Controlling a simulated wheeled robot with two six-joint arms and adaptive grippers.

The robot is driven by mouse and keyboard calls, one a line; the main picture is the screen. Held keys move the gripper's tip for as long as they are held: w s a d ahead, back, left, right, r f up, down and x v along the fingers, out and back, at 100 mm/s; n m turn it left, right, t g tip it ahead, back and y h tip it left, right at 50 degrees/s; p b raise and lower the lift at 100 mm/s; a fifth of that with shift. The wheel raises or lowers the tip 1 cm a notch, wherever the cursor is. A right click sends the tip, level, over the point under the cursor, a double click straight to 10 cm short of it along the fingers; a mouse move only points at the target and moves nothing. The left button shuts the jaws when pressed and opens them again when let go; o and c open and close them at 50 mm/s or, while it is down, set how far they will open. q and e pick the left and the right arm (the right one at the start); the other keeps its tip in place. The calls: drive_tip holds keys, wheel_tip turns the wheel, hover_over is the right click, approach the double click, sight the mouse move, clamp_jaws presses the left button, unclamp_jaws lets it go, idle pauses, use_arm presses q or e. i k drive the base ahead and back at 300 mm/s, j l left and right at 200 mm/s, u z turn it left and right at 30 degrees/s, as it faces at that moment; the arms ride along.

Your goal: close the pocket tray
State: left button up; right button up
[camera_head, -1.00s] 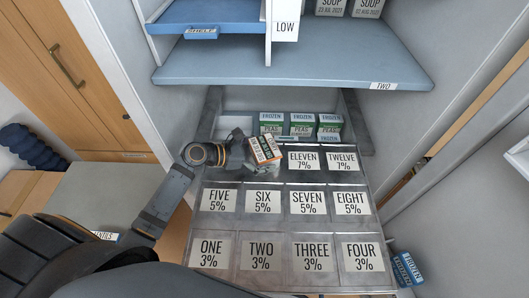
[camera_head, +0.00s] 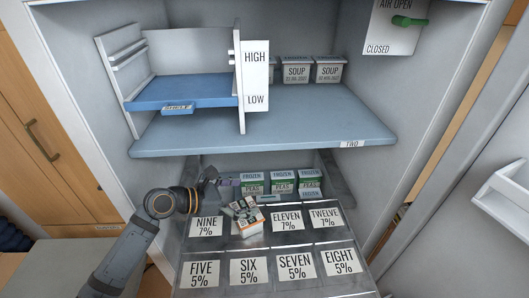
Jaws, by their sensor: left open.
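The pocket tray (camera_head: 262,263) is a grey metal tray of numbered pockets, pulled out of the white cabinet below the blue shelf. Rows NINE to TWELVE and FIVE to EIGHT show; its near part is cut off by the frame. My left gripper (camera_head: 234,193) is open over the tray's back left, by pockets NINE and TEN. My right gripper is not in view.
Green and white frozen peas boxes (camera_head: 282,182) stand behind the tray. Above are the blue shelf TWO (camera_head: 290,128), a smaller blue shelf (camera_head: 180,92) and soup tubs (camera_head: 296,71). A white door with a bin (camera_head: 505,190) stands open at right.

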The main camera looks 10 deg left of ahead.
sight(310, 247)
drive_tip(key=k, duration=1.5)
